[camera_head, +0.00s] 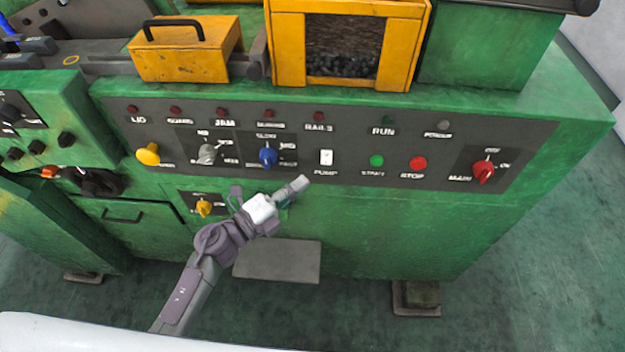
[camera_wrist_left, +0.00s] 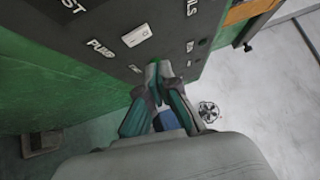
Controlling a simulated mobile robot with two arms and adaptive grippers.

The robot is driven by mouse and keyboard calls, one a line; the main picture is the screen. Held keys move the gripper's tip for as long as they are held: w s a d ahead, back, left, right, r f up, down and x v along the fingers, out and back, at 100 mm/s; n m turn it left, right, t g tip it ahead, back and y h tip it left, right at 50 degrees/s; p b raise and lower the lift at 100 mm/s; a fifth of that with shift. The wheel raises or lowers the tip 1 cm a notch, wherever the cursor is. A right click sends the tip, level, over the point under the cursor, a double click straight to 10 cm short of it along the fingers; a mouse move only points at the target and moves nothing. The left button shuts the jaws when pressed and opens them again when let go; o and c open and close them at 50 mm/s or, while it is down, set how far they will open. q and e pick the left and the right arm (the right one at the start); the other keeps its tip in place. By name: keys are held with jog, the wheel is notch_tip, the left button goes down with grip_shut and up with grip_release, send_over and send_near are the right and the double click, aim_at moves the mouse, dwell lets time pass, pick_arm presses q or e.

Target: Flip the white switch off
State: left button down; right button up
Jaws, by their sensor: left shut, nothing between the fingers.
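The white switch (camera_head: 326,157) is a small white rocker above the "PUMP" label on the dark control panel (camera_head: 345,180). It also shows in the left wrist view (camera_wrist_left: 137,35), above and left of the fingertips. My left gripper (camera_head: 302,183) is shut and empty. It is below and slightly left of the switch in the head view, apart from it. Its fingertips are together in the left wrist view (camera_wrist_left: 160,69). How far they are from the panel I cannot tell. My right gripper is not in view.
A blue knob (camera_head: 268,156) is left of the switch. A green button (camera_head: 377,161), a red button (camera_head: 418,163) and a red main knob (camera_head: 484,170) are to its right. A grey plate (camera_head: 277,261) shows low beneath the arm. The green front right of my gripper is clear.

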pick_arm(q)
jog(key=v, duration=0.2)
jog(key=r+b+v, duration=0.1)
jog(key=v, duration=0.2)
jog(key=shift+s+d, duration=0.15)
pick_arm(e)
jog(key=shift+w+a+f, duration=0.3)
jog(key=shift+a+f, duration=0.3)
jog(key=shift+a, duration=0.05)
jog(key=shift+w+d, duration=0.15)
